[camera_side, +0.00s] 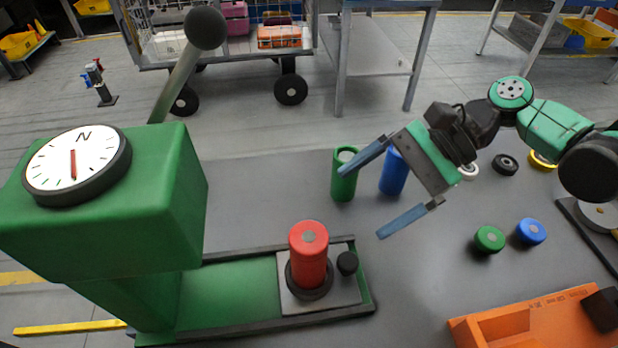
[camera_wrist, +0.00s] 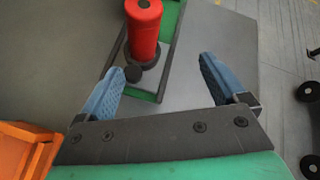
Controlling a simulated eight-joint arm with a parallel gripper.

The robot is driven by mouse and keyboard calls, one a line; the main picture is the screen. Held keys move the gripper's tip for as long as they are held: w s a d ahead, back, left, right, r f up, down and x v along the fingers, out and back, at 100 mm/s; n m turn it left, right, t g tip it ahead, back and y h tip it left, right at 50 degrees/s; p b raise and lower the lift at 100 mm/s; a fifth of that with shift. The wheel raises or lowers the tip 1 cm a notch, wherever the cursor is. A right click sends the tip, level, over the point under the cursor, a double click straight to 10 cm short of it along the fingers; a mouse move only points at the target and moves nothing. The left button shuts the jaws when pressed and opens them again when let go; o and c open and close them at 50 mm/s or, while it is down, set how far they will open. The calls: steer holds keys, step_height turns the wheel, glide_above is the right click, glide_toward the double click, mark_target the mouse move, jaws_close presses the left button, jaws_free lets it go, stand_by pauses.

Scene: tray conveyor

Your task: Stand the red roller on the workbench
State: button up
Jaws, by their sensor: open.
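The red roller (camera_side: 309,256) stands upright on the grey plate (camera_side: 345,293) of the green press's base, in a dark ring. In the wrist view the red roller (camera_wrist: 145,28) shows at the top, beyond the left finger. My gripper (camera_side: 379,192) is open and empty, above the workbench (camera_side: 420,275), to the right of the roller and higher than it. The two blue fingers (camera_wrist: 160,85) are spread wide with nothing between them. The roller's lower end is hidden by the ring.
The green press (camera_side: 130,220) with a dial and lever stands left. A green roller (camera_side: 343,180) and a blue roller (camera_side: 393,175) stand behind my gripper. Small green (camera_side: 489,239) and blue (camera_side: 531,232) caps and an orange bin (camera_side: 530,320) lie right. The bench front-centre is clear.

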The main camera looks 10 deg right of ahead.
mark_target(308, 247)
steer(key=shift+s+a+f+m+g+y, duration=0.3)
steer(key=shift+s+a+f+g, duration=0.25)
steer(key=shift+a, duration=0.8)
steer(key=shift+s+a+f+m+g+y, duration=0.4)
steer(key=shift+s+a, duration=0.3)
steer(key=shift+a, duration=0.7)
steer(key=shift+s+a+f+m+g+y, duration=0.2)
steer(key=shift+s+a+f+g, duration=0.35)
steer(key=shift+a, duration=0.8)
jaws_close()
